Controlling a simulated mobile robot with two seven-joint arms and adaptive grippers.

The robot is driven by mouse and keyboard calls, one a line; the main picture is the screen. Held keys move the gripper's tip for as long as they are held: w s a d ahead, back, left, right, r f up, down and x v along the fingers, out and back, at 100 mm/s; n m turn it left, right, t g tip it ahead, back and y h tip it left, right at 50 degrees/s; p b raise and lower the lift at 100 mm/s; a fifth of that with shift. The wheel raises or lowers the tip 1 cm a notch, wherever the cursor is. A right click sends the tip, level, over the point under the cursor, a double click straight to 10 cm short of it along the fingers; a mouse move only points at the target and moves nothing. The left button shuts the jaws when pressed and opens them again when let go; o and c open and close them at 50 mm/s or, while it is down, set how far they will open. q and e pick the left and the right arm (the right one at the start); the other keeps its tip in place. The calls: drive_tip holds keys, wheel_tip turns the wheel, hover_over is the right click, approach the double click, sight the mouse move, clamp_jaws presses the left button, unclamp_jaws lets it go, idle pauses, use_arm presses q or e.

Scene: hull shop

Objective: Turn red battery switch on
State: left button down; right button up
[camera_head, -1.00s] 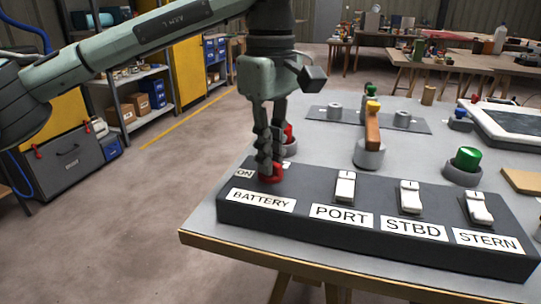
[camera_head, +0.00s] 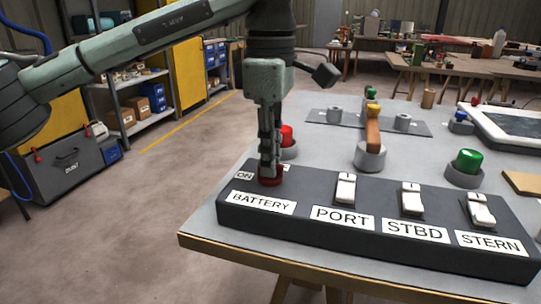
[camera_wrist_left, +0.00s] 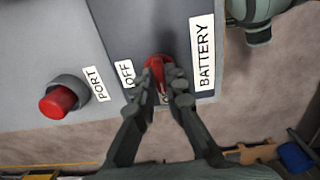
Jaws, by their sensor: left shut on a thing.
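The red battery switch (camera_head: 269,181) sits on the dark switch panel (camera_head: 330,222) behind the BATTERY label, with an ON label to its left. My left gripper (camera_head: 269,172) points down over the switch and is shut on its knob. In the left wrist view the red switch (camera_wrist_left: 157,68) shows between the fingertips of my left gripper (camera_wrist_left: 166,88), beside the OFF and BATTERY labels. The fingers hide part of the knob and most of the ON label there.
White rocker switches PORT (camera_head: 345,189), STBD (camera_head: 411,198) and STERN (camera_head: 480,210) stand to the right on the panel. The floor left of the table is clear.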

use_arm(q)
drive_tip(key=c, duration=1.6)
unclamp_jaws()
wheel_tip(320, 180, up, 12)
drive_tip(key=shift+r, duration=0.1)
